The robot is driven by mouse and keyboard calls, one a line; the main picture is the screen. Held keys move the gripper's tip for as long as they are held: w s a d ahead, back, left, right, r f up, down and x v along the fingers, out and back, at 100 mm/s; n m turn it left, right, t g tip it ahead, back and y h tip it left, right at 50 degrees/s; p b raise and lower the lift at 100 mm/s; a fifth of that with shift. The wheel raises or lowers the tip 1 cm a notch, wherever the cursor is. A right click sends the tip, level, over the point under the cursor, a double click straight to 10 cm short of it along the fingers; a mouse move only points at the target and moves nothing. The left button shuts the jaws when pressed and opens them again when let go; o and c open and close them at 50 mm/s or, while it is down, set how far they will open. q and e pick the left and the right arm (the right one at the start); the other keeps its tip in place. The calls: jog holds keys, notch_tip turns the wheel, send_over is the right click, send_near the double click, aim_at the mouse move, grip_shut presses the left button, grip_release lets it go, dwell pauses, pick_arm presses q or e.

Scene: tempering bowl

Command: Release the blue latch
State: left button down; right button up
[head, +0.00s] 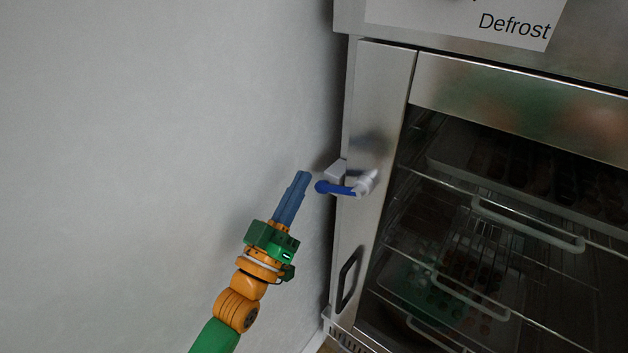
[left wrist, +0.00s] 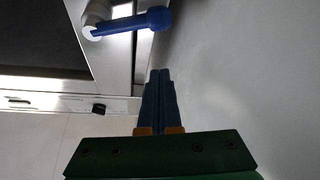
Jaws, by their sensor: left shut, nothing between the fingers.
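The blue latch (head: 336,188) is a short blue handle on a pale metal mount at the left edge of the steel cabinet. In the head view it lies roughly level, its rounded blue end pointing left. It also shows in the left wrist view (left wrist: 132,22), at the top, beyond the fingertips. My left gripper (head: 304,174) is shut and empty, its blue fingers pointing up just left of the latch's rounded end, with a small gap in the picture. The fingers also show in the left wrist view (left wrist: 160,72), apart from the latch. My right gripper is not in view.
The steel cabinet (head: 375,110) has a glass door showing wire racks and trays inside. A dark handle (head: 348,279) sits below the latch. A "Defrost" sign (head: 470,20) is above. A plain grey wall (head: 150,130) lies close on the left.

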aim_at(342, 188)
pick_arm(q)
jog(key=shift+w+d+f, duration=1.2)
jog(key=shift+d, duration=0.15)
jog(key=shift+a, duration=0.1)
